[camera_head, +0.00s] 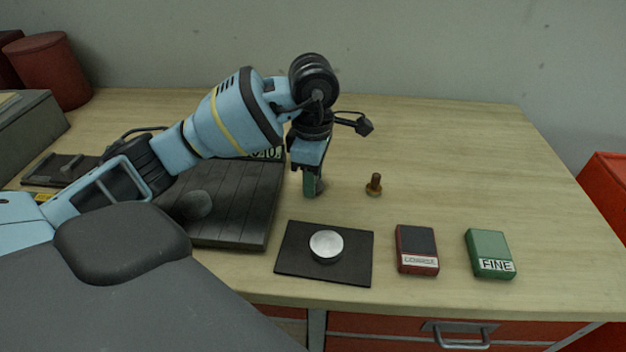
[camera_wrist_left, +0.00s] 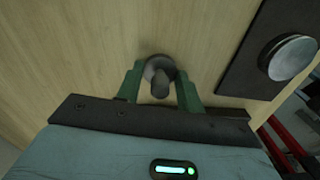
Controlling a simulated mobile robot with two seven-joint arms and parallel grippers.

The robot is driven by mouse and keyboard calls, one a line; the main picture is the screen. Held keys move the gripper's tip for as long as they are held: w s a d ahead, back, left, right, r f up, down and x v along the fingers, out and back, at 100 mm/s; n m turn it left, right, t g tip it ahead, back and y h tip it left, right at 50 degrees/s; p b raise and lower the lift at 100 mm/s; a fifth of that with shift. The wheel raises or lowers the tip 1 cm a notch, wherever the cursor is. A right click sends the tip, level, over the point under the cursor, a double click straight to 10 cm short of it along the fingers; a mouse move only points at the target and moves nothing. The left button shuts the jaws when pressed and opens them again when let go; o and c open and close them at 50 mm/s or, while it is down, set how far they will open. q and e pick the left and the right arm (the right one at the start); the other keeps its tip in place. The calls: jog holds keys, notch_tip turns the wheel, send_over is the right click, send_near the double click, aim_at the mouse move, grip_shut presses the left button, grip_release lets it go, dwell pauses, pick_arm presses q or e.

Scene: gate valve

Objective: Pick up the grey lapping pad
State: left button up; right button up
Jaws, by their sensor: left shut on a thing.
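The grey lapping pad (camera_wrist_left: 159,72) shows in the left wrist view as a round dark grey base with a stubby knob handle. My left gripper (camera_wrist_left: 160,90) has its green fingers on either side of the knob and is shut on it. In the head view the left gripper (camera_head: 313,186) points down at the middle of the table, and a small part of the grey pad (camera_head: 321,186) shows beside the fingertips. The pad is at or very near the tabletop; I cannot tell if it touches. My right gripper is not in view.
A brown-handled pad (camera_head: 374,183) stands just right of the gripper. In front are a black mat (camera_head: 292,262) bearing a silver disc (camera_head: 326,244), a red box (camera_head: 417,250) and a green FINE box (camera_head: 489,253). A dark slatted board (camera_head: 235,215) lies left. The back right is clear.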

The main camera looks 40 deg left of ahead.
pick_arm(q)
jog(key=shift+r, duration=0.15)
jog(key=shift+r, duration=0.65)
notch_tip(320, 180, up, 2)
jog(key=shift+r, duration=0.25)
jog(key=s+d, duration=0.3)
jog(key=s, duration=0.1)
jog(key=s+d, duration=0.4)
jog(key=s+d+r, duration=0.1)
jog(key=s+d, duration=0.2)
jog(key=s, duration=0.1)
jog(key=shift+s+d+p, duration=0.15)
jog(key=shift+p, duration=0.15)
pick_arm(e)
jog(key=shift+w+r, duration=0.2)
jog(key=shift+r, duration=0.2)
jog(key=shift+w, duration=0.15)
